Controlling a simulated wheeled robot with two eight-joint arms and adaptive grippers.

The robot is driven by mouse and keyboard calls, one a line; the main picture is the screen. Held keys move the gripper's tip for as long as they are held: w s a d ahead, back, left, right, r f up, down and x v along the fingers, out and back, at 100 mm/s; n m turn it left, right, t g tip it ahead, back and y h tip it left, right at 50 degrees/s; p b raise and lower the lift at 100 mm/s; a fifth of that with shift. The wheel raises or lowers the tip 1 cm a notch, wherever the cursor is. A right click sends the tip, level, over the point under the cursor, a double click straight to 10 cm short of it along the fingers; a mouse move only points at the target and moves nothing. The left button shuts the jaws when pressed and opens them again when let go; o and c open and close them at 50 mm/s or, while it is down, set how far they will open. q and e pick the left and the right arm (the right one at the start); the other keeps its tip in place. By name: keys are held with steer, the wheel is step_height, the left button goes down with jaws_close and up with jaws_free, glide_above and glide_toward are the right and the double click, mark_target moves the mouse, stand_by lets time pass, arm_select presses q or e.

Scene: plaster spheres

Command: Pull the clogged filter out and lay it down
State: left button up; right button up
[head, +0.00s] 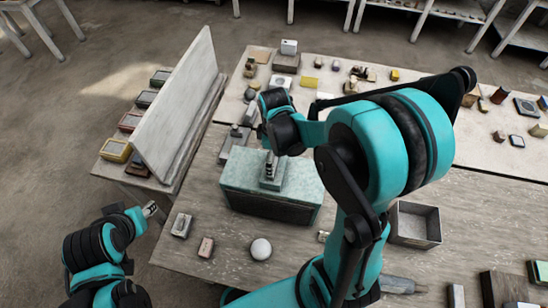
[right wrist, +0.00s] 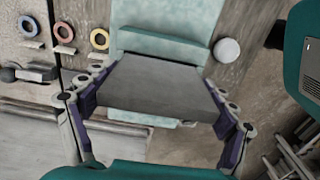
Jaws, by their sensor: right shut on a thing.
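A teal box (head: 245,190) with a dark front stands on the table, and its pale teal top also shows in the right wrist view (right wrist: 170,18). My right gripper (head: 269,172) is above the box top. In the right wrist view its two fingers (right wrist: 160,118) are shut on opposite sides of a flat grey slab, the filter (right wrist: 160,88). The head view does not clearly show whether the filter's lower end is still inside the box. My left gripper (head: 150,209) is at the lower left, away from the box and empty; its finger gap is too small to judge.
A white sphere (head: 261,249), a grey block (head: 181,225) and a pinkish block (head: 206,247) lie before the box. An open grey bin (head: 414,226) stands to the right. A leaning pale board (head: 180,105) is at the left.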

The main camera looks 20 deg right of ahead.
steer(key=shift+r+p, duration=0.95)
steer(key=shift+r, duration=0.55)
